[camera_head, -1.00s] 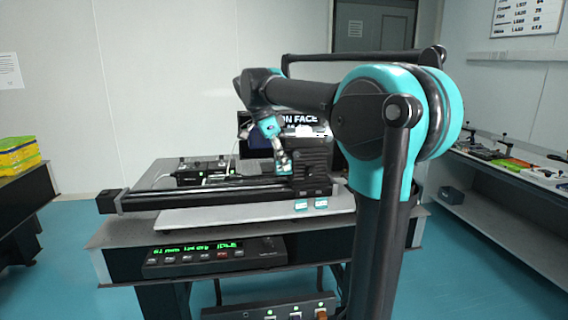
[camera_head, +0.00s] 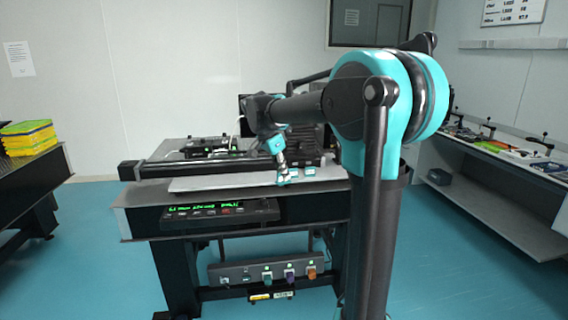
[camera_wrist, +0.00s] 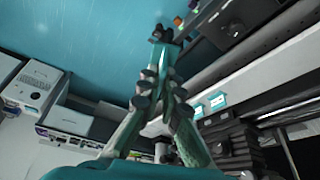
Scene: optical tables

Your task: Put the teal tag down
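My gripper (camera_head: 284,179) points down at the front edge of the pale board (camera_head: 215,183) on the optical table. Its fingers also show in the wrist view (camera_wrist: 160,36), drawn together at the tips. A small teal patch, which looks like the teal tag (camera_head: 284,174), shows at the fingertips; the fingers hide most of it. Two other teal and white tags lie on the board just right of the gripper, a nearer one (camera_head: 296,175) and a farther one (camera_head: 310,171). Whether the held tag touches the board I cannot tell.
A long black rail (camera_head: 190,163) runs behind the board. A controller with green digits (camera_head: 219,211) hangs at the table front, above a grey box with coloured switches (camera_head: 270,273). A side bench (camera_head: 500,190) with tools stands right. The board's left part is clear.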

